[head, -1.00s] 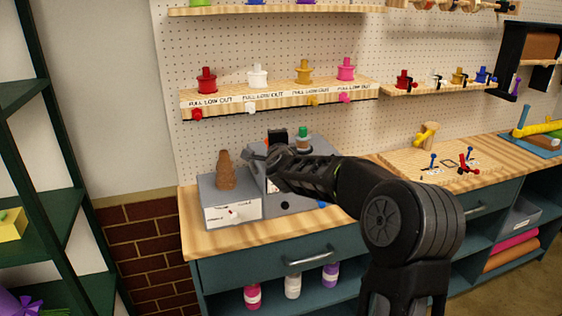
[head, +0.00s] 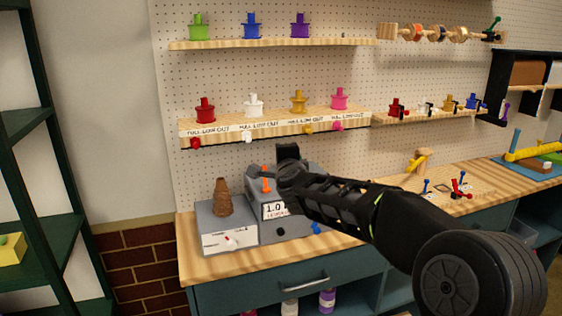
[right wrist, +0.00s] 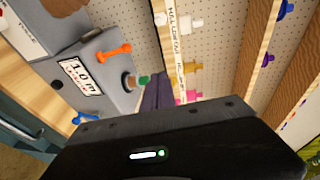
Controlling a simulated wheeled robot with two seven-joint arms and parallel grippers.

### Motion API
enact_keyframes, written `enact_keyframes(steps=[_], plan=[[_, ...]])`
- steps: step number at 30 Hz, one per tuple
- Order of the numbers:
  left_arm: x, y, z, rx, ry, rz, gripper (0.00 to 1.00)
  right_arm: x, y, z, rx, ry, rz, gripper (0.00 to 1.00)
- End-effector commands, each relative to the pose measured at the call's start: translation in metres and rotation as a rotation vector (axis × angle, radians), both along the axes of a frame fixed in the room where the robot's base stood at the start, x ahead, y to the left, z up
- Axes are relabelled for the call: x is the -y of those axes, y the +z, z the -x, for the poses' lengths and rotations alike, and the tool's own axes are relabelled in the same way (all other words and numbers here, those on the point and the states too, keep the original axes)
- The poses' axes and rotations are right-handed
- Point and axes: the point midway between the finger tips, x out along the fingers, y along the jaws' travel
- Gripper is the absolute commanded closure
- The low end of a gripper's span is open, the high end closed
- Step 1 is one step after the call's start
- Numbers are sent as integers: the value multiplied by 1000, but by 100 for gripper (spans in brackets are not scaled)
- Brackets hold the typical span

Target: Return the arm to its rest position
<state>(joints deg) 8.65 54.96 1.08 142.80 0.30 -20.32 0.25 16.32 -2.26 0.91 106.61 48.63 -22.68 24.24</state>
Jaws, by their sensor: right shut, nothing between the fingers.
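My right arm reaches in from the right in the head view. Its black gripper (head: 262,176) is shut and empty, in front of the grey box with the "1.0" display (head: 274,211). The arm hides part of that box. My left gripper is not in view.
A brown cone (head: 222,198) stands on a grey-and-white box (head: 226,240) left of the display box. A shelf (head: 270,128) with red, white, yellow and pink pots is above. Wooden bench (head: 205,272) runs below, a dark green rack (head: 62,160) at far left.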

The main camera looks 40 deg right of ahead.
Motion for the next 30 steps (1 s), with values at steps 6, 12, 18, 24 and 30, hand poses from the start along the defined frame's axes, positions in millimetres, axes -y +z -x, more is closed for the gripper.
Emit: enact_keyframes(steps=[6, 12, 18, 24, 30], plan=[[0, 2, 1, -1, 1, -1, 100, -6, 7, 8, 0, 1, 0, 100], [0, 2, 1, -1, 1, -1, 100, -6, 7, 8, -1, 1, -1, 100], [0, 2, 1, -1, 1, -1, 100, -6, 7, 8, -1, 1, -1, 100], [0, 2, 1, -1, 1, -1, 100, -6, 7, 8, -12, 6, 20, 100], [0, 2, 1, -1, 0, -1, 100, -34, -39, -1, -184, 128, 229, 100]])
